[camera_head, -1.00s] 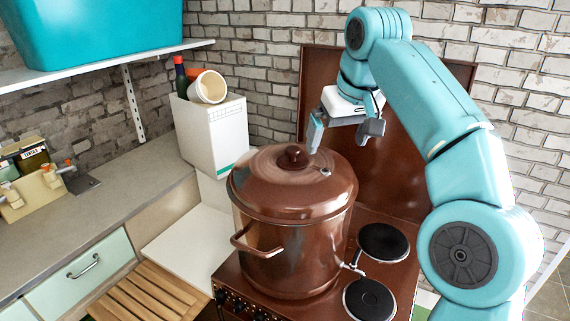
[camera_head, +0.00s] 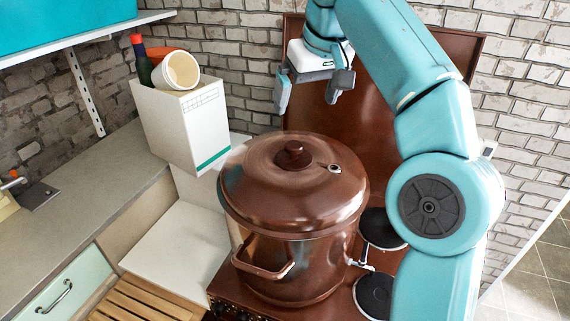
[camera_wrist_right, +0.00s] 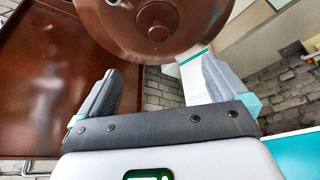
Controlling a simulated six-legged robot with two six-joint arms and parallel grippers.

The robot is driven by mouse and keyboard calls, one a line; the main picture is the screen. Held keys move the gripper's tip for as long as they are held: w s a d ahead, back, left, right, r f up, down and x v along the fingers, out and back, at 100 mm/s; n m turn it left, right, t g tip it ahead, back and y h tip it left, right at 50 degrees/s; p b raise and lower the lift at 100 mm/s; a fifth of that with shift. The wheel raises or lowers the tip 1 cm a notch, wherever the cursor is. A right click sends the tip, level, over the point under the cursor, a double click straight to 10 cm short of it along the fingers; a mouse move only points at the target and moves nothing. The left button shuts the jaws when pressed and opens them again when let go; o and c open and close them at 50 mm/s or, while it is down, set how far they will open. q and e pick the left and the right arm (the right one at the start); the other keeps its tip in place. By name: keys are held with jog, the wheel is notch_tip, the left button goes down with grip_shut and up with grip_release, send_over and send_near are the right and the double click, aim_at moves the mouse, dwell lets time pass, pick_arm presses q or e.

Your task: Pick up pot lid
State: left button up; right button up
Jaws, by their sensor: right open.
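The brown pot lid (camera_head: 262,178) sits on a large brown pot (camera_head: 300,268) on the stove. Its round dark knob (camera_head: 294,155) stands at its top centre, with a small metal fitting beside it. My right gripper (camera_head: 308,108) is open and empty, above and behind the lid, with its fingers apart. In the right wrist view the lid (camera_wrist_right: 120,30) and its knob (camera_wrist_right: 155,20) show at the top, beyond the open fingers (camera_wrist_right: 158,85). Nothing is between the fingers. My left gripper is not in view.
Dark hot plates (camera_head: 380,229) lie right of the pot. A raised brown stove cover (camera_head: 400,135) stands behind. A slatted wooden board (camera_head: 140,302) lies at front left.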

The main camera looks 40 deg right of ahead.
send_over(295, 145)
jog(key=s+a, duration=0.1)
jog(key=s, duration=0.1)
notch_tip(295, 145, down, 9)
jog(key=shift+a+b, duration=0.1)
jog(key=shift+b, duration=0.35)
jog(key=shift+a+f, duration=0.1)
jog(key=shift+f, duration=0.1)
jog(key=shift+d+f, duration=0.2)
jog(key=shift+f, duration=0.05)
jog(key=x, duration=0.3)
jog(key=p+x, duration=0.1)
jog(key=shift+w+d, duration=0.3)
jog(key=shift+w, duration=0.1)
jog(key=shift+w+a+f, duration=0.1)
jog(key=shift+a+f, duration=0.05)
jog(key=shift+f, duration=0.35)
jog(key=shift+d, duration=0.2)
